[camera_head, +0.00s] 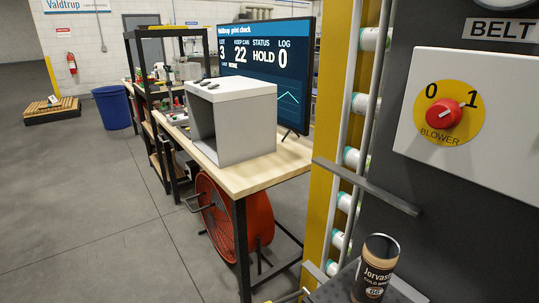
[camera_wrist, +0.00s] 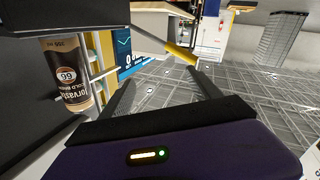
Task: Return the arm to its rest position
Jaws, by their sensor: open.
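My gripper (camera_wrist: 165,85) shows only in the wrist view. Its two dark fingers stand apart with only the grey floor (camera_wrist: 165,95) behind the gap. A black and tan Jorvask can (camera_head: 376,268) stands upright at the lower right of the head view. It also shows upside down in the wrist view (camera_wrist: 66,80), left of my fingers and apart from them. My arm is not seen in the head view.
The yellow post (camera_head: 335,100) and a chute of several white cans (camera_head: 352,158) rise beside the can. A panel (camera_head: 500,110) has a red BLOWER knob (camera_head: 443,113) turned towards 1. A wooden table (camera_head: 245,177) bears a grey box (camera_head: 235,130).

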